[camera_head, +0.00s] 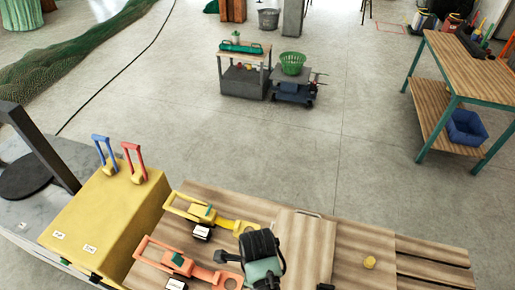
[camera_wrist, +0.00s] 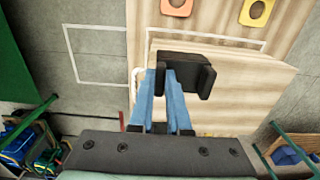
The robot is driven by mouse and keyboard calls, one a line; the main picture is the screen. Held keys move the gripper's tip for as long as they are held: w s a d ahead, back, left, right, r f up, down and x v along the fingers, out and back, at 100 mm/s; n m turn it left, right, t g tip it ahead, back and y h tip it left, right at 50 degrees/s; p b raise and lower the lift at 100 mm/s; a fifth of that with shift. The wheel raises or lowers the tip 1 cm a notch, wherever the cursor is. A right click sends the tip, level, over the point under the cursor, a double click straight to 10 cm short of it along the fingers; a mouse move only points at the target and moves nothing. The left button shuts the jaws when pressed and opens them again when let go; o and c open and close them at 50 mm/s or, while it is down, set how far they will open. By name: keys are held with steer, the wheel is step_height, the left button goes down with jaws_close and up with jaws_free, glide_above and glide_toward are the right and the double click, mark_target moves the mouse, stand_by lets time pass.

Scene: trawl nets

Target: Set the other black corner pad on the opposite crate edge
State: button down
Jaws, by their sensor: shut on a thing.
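A black corner pad (camera_wrist: 190,62), angled like an L, is in my gripper (camera_wrist: 165,75) in the wrist view. The two blue fingers are shut on its left part. The pale wooden crate (camera_wrist: 235,95) lies under the pad in the wrist view; I cannot tell whether the pad touches it. In the head view the crate's top (camera_head: 303,243) shows right of my dark wrist, which hides the fingers and the held pad. A small dark piece (camera_head: 325,287) at the bottom edge is cut off; it may be the other pad.
A yellow strap tool (camera_head: 205,212) and an orange one (camera_head: 180,262) lie left of the crate on the wooden table (camera_head: 430,252). A yellow cabinet (camera_head: 115,215) with blue and red handles stands at left. The floor beyond is mostly clear.

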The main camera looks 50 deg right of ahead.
steer(key=shift+f+b, duration=1.4)
steer(key=shift+f, duration=1.15)
steer(key=c, duration=0.8)
jaws_free()
step_height(320, 180, up, 12)
steer(key=shift+f, duration=0.1)
steer(key=shift+r+p, duration=0.35)
steer(key=shift+r, duration=0.25)
